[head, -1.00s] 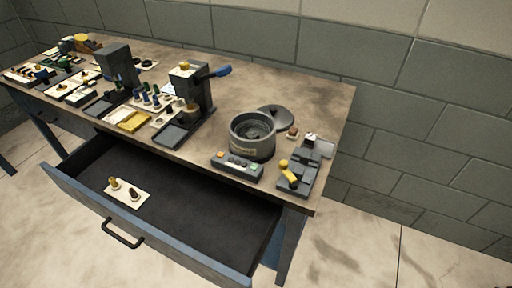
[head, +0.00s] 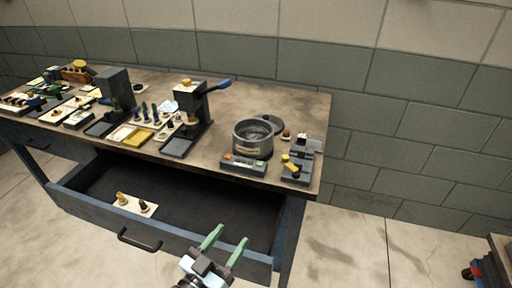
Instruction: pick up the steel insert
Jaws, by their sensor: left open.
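My left gripper (head: 232,234) shows at the bottom centre, with two green fingers apart and nothing between them. It is in front of the open drawer (head: 218,247), near the drawer's front panel at its right part. I cannot pick out a steel insert for certain; the small parts on the bench are too small to tell. In the drawer a pale plate (head: 132,205) carries a brass-coloured piece (head: 121,198) and a dark brown piece (head: 144,206), left of the gripper. My right gripper is not in view.
The workbench (head: 290,104) holds a round grey pot (head: 253,140), a button box (head: 243,166), a clamp with a yellow handle (head: 295,168), a press with a blue lever (head: 190,105) and several small trays. Another surface (head: 498,262) shows at the lower right. The drawer's right part is bare.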

